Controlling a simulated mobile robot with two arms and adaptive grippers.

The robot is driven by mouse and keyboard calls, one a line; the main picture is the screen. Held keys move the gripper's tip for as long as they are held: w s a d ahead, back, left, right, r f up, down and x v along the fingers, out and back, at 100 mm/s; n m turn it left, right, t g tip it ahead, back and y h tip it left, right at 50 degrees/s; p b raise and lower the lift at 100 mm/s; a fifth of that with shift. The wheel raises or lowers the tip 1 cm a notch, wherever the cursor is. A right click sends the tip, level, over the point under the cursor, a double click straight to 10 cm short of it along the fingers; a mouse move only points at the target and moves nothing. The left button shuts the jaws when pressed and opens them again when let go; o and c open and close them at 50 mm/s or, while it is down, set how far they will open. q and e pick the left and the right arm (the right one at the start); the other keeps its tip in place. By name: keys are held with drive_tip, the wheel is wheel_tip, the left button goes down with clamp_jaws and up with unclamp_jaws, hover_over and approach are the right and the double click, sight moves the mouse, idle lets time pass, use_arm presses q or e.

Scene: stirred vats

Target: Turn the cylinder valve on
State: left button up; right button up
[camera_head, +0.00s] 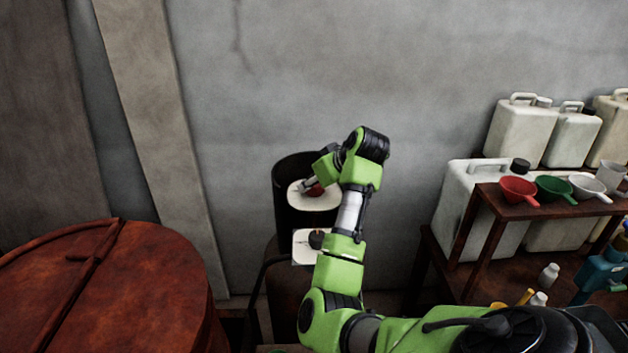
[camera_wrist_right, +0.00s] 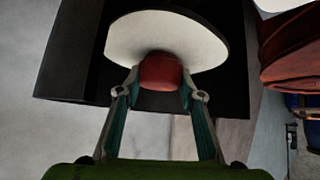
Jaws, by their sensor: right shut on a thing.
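A red valve knob (camera_wrist_right: 159,71) sits in front of a round white plate (camera_wrist_right: 190,36) in the right wrist view. The plate is set in a dark, open-fronted cylindrical collar (camera_head: 296,167). My right gripper (camera_wrist_right: 158,86) is shut on the red knob, with one finger on each side of it. In the head view the right gripper (camera_head: 312,187) reaches the knob (camera_head: 315,191), which is partly hidden by my wrist. My left gripper is in neither view.
A rusty red round vat lid (camera_head: 150,290) fills the lower left. At the right, a brown shelf (camera_head: 483,209) bears red (camera_head: 518,190), green (camera_head: 553,188) and white funnels, with pale jerrycans (camera_head: 521,131) behind. A grey wall stands close behind the collar.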

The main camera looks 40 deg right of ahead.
drive_tip(key=shift+f, duration=0.1)
drive_tip(key=o, duration=1.1)
drive_tip(key=v, duration=0.7)
drive_tip(key=shift+s+r, duration=0.2)
drive_tip(key=shift+r, duration=0.05)
drive_tip(key=shift+f, duration=0.1)
